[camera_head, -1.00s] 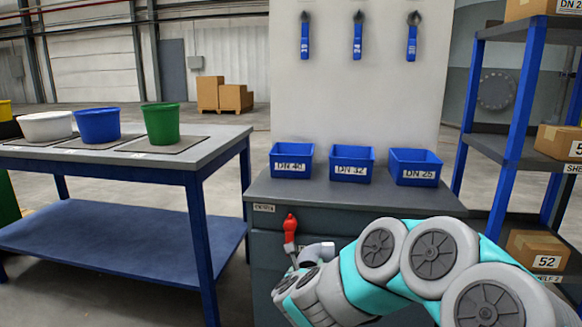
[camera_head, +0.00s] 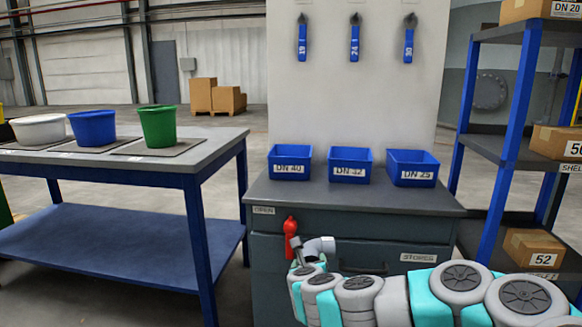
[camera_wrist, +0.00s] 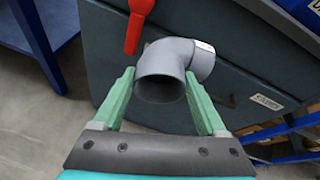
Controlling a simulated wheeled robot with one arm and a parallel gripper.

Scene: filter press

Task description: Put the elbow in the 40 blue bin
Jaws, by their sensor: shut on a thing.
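The elbow (camera_wrist: 165,75) is a grey pipe bend with a pale label on one end. It sits between the green fingers of my gripper (camera_wrist: 160,88), which is shut on it. In the head view the elbow (camera_head: 320,246) is in front of the grey cabinet, below the bins, with my gripper (camera_head: 304,254) partly hidden by my wrist. The blue DN 40 bin (camera_head: 290,178) stands on the cabinet top, left of two other bins, above and behind my gripper. I cannot see the bin's full inside.
The DN 32 bin (camera_head: 350,180) and DN 25 bin (camera_head: 412,183) stand to its right. A red handle (camera_head: 290,236) is close beside the elbow at the cabinet (camera_head: 400,228) front. A table (camera_head: 200,165) with buckets is left; a shelf rack (camera_head: 502,150) is right.

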